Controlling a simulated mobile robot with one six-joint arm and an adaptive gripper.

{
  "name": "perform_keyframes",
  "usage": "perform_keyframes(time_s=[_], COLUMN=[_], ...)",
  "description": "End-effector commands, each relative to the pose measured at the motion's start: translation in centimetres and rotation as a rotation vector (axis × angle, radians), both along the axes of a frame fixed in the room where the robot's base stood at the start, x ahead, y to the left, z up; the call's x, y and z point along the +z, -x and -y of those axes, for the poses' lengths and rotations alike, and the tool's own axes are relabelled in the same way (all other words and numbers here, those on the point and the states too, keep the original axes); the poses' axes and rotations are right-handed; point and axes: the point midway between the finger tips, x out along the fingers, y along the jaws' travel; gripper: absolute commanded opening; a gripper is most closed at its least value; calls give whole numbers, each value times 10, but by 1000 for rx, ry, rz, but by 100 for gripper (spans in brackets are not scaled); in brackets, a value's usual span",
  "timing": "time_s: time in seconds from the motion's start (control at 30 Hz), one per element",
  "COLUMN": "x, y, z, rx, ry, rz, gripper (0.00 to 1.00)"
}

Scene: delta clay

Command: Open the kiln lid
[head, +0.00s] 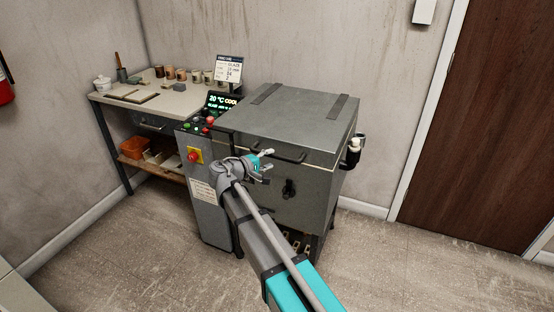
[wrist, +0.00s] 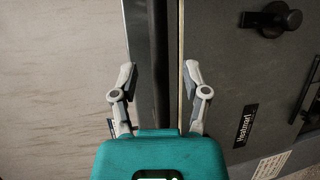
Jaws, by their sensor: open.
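The grey kiln (head: 310,190) stands against the wall with its lid (head: 295,115) shut flat on top. A dark bar handle (head: 290,158) runs along the lid's front edge. My gripper (head: 268,160) is open at the left part of the front edge, close to the handle. In the wrist view my gripper's fingers (wrist: 160,75) are apart, with the dark lid edge (wrist: 172,40) and a pale seam between them. I cannot tell whether they touch the handle. A black knob (head: 289,188) on the kiln front also shows in the wrist view (wrist: 271,19).
A control panel (head: 222,104) left of the lid reads 30 °C and COOL. A red button (head: 194,156) is below it. A workbench (head: 150,95) with pots stands at the left. A black and white fitting (head: 353,150) sticks out on the kiln's right. The floor in front is clear.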

Motion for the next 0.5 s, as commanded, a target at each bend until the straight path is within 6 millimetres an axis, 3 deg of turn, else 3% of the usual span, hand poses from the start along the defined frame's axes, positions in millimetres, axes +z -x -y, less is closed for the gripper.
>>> perform_keyframes(time_s=[0.2, 0.5], x=[-6, -7], y=[-19, -26], z=[17, 25], rx=[-1, 0], ry=[0, 0], rz=[0, 0], gripper=[60, 60])
